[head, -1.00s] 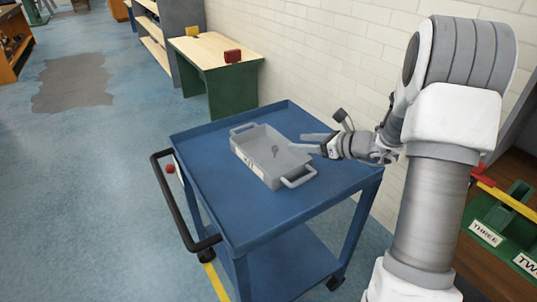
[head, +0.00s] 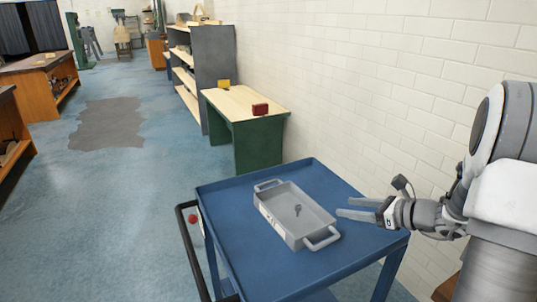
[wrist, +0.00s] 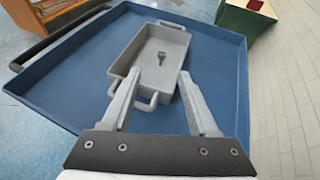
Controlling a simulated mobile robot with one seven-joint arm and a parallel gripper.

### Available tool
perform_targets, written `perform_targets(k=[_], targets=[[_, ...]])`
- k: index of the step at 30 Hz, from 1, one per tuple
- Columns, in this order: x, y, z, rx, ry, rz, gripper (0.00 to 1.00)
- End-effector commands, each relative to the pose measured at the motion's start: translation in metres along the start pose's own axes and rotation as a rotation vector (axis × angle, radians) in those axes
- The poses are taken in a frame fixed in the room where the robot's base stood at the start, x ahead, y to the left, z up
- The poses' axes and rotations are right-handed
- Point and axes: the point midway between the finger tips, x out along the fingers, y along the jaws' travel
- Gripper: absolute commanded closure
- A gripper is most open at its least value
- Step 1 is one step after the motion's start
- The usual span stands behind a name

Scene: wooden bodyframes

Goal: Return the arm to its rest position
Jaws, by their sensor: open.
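My gripper (head: 362,208) is open and empty, its two fingers apart, to the right of a grey tray and above the blue cart top. My arm (head: 500,170) reaches in from the right edge of the head view. The wrist view also shows my gripper (wrist: 163,100) with its fingers spread on the near side of the tray. The grey tray (head: 278,222) has a handle at each end and rests on the blue cart (head: 232,205). A small dark grey object (head: 297,210) lies inside the tray; it looks like a key or bolt.
A green bench (head: 258,145) with a wooden top holds a red block (head: 260,109) and a yellow block (head: 224,84). A grey shelf (head: 215,75) stands behind it. A white brick wall (head: 400,90) runs along the right. The floor (head: 110,210) at left is open.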

Motion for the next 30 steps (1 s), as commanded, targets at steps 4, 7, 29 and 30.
perform_targets(k=[4, 7, 29, 30], targets=[[0.003, 0.035, 0.022, -0.160, 0.043, 0.087, 0.40], [0.003, 0.074, 0.040, -0.345, 0.093, 0.185, 0.40], [-0.098, 0.256, 0.052, -1.850, 0.478, 0.782, 0.40], [-0.105, 0.258, 0.052, -1.925, 0.505, 0.797, 0.40]])
